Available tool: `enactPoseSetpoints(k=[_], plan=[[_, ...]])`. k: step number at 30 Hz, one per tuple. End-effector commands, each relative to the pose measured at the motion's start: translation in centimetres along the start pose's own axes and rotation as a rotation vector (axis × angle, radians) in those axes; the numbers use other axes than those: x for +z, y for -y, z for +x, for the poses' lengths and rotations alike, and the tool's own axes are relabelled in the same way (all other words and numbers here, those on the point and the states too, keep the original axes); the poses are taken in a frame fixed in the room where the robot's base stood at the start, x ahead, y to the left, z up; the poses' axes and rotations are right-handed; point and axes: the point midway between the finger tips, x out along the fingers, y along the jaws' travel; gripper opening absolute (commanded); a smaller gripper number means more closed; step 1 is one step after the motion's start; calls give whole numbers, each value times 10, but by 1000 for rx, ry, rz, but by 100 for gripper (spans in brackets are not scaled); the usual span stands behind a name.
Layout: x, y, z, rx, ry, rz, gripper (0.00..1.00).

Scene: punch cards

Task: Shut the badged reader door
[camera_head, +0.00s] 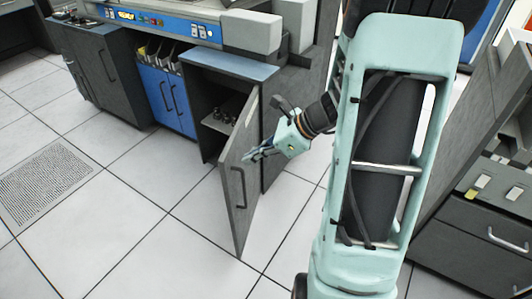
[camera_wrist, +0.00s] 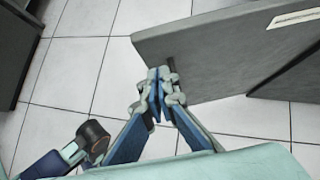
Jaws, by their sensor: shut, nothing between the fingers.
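The grey reader door (camera_head: 234,213) stands open, swung out from the cabinet (camera_head: 272,165) over the floor. Its outer face with a dark handle (camera_head: 240,186) is toward the head camera. No badge is readable on it in the head view. My gripper (camera_head: 249,156) is shut and empty, on the outer-face side near the door's upper part. In the wrist view the closed fingertips (camera_wrist: 159,73) overlap the grey door panel (camera_wrist: 222,50), beside a short dark bar. Contact cannot be told. A pale label strip (camera_wrist: 297,17) shows at upper right.
Small dark items (camera_head: 224,114) sit inside the open cabinet. A blue cabinet (camera_head: 166,98) stands to its left and a grey drawer unit (camera_head: 475,240) at right. The tiled floor (camera_head: 130,215) left of the door is clear, with a vent grille (camera_head: 48,185).

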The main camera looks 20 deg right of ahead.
Motion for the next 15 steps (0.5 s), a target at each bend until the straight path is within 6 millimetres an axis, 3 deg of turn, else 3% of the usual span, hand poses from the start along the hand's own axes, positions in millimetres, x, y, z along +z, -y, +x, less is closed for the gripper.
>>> enactPoseSetpoints(k=[6,15], plan=[[20,1,23,-2,-1,-3,0],[29,1,29,-2,-1,-1,0]])
